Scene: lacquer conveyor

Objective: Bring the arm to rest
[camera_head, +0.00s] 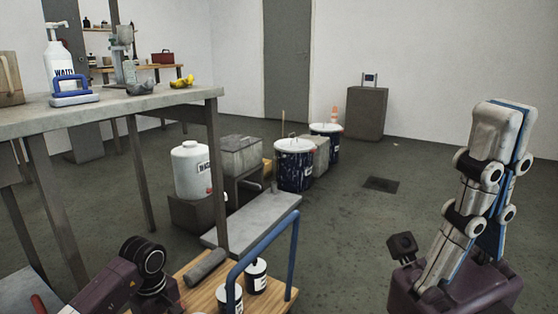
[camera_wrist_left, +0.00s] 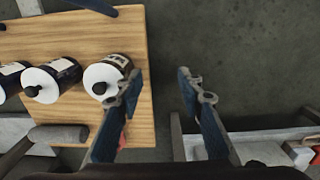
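My right gripper (camera_head: 505,125) points upward at the right of the head view, above my purple arm. Its two fingers lie close together with no gap showing and nothing between them. My left arm (camera_head: 105,285) comes in at the lower left of the head view; its fingers cannot be made out there. In the left wrist view my left gripper (camera_wrist_left: 160,82) is open and empty. One finger overlaps the edge of a wooden board and sits beside a white-lidded jar (camera_wrist_left: 105,78); whether they touch is unclear. The other finger is over the grey floor.
The wooden top (camera_head: 268,304) of a cart with a blue handle (camera_head: 262,255) holds small jars and a grey roller (camera_head: 205,267). A workbench (camera_head: 125,112) stands at the left. A white jug (camera_head: 191,170) and blue drums (camera_head: 294,165) stand beyond. Floor between cart and right arm is clear.

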